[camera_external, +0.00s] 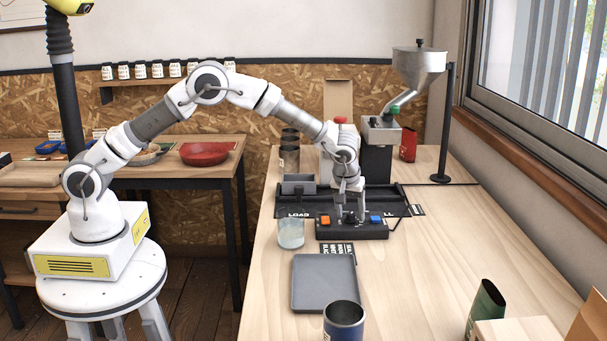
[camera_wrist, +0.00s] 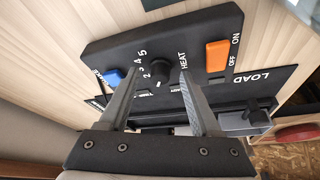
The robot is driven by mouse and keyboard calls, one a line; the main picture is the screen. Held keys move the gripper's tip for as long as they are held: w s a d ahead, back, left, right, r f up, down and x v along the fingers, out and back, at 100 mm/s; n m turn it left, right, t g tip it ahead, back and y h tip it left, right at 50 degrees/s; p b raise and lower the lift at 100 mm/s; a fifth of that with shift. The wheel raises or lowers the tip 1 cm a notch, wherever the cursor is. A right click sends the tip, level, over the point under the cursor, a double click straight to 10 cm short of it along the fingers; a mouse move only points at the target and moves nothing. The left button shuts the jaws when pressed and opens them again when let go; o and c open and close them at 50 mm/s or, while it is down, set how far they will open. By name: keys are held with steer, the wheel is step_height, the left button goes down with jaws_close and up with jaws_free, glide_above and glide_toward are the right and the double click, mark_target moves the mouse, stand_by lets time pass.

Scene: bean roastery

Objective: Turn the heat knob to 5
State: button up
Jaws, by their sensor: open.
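The black heat knob (camera_wrist: 161,74) sits on the dark control box (camera_wrist: 105,48), beside the printed word HEAT and an arc of numbers up to 5. Its pointer is too small to read surely. My gripper (camera_wrist: 159,73) is open, with one fingertip on each side of the knob in the wrist view. I cannot tell whether either finger touches it. In the external view my gripper (camera_external: 350,217) points down over the middle of the control box (camera_external: 352,232) and hides the knob.
An orange ON/OFF switch (camera_wrist: 217,55) and a blue button (camera_wrist: 113,77) flank the knob. A glass beaker (camera_external: 291,235) stands left of the box, with a grey tray (camera_external: 324,284) in front. The roaster and its metal hopper (camera_external: 418,66) stand behind.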

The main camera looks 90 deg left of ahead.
jaws_close()
